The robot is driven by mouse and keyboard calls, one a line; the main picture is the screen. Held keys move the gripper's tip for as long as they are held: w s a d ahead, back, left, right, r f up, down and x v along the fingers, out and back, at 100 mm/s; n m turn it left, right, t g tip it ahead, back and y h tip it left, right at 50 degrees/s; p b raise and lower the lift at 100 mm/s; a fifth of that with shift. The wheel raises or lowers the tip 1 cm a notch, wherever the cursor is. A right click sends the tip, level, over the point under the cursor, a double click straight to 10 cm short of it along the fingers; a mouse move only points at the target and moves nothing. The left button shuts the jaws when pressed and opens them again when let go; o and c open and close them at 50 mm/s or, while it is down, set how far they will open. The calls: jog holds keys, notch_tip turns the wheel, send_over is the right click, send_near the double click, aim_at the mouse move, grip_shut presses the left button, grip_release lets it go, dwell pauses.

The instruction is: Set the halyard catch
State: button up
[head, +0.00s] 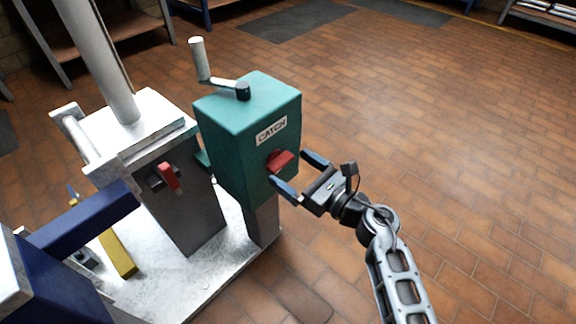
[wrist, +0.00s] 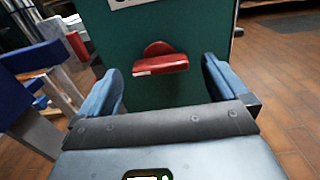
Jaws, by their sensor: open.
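The halyard catch is a red knob (head: 280,161) on the front of a green box (head: 247,187) labelled CATCH. In the wrist view the red knob (wrist: 160,64) has a round hub and a flat bar that lies nearly level. My gripper (head: 299,174) is open, its two blue fingers on either side of the knob in the head view. In the wrist view my gripper (wrist: 162,88) has the knob between and beyond its fingertips. I see no contact with the knob.
A crank handle (head: 241,90) stands on top of the green box. A grey post with a second red lever (head: 169,178) and a tall mast (head: 97,60) stand to the left on a pale base plate (head: 200,287). A blue beam (head: 85,220) is at lower left. The tiled floor at right is clear.

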aim_at(287, 163)
jog(key=shift+x, duration=1.4)
jog(key=shift+c, duration=0.3)
jog(key=c, duration=1)
jog(key=shift+o, duration=0.2)
jog(key=shift+r, duration=0.1)
jog(key=m+p, duration=0.2)
jog(key=m, duration=0.1)
jog(key=shift+w+r+m, duration=0.1)
jog(key=shift+m, duration=0.3)
jog(key=m+p, duration=0.2)
jog(key=m, duration=0.3)
jog(key=shift+w+d+p, duration=0.1)
jog(key=shift+w+p, duration=0.05)
jog(key=shift+p, duration=0.25)
jog(key=m+p, duration=0.2)
jog(key=m, duration=0.3)
jog(key=shift+w+f+m+p, duration=0.15)
jog(key=shift+m+p, duration=0.2)
jog(key=shift+m, duration=0.65)
jog(key=shift+s+f+m+p, duration=0.15)
jog(key=shift+m+p, duration=0.2)
jog(key=shift+m, duration=0.65)
jog(key=shift+w, duration=0.1)
